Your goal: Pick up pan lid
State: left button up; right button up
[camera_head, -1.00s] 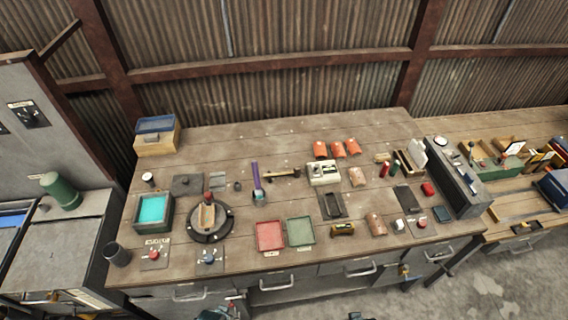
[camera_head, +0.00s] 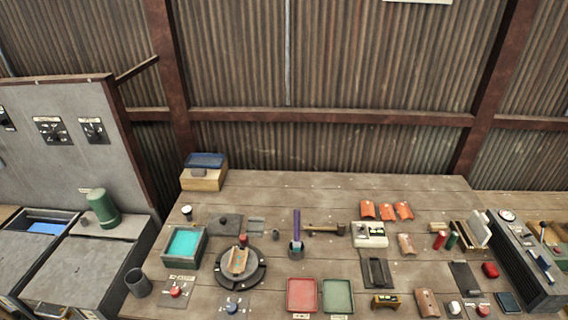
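No plain pan lid can be told for sure. A dark flat plate with a small knob (camera_head: 225,223) lies at the left back of the workbench (camera_head: 330,190) and looks most like a lid. In front of it is a round dark dish-like base (camera_head: 258,279) with a wooden, trough-shaped piece (camera_head: 237,262) and a red knob (camera_head: 243,239) on it. Neither of my grippers is in view now.
A turquoise-filled tray (camera_head: 184,244) and dark cup (camera_head: 138,283) are left of the round base. Red (camera_head: 302,294) and green (camera_head: 338,296) trays lie to its right. A hammer (camera_head: 325,229) and orange curved tiles (camera_head: 385,210) lie farther back. Grey cabinets (camera_head: 90,262) stand left.

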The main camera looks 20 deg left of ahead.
aim_at(219, 224)
jog(key=u, duration=1.4)
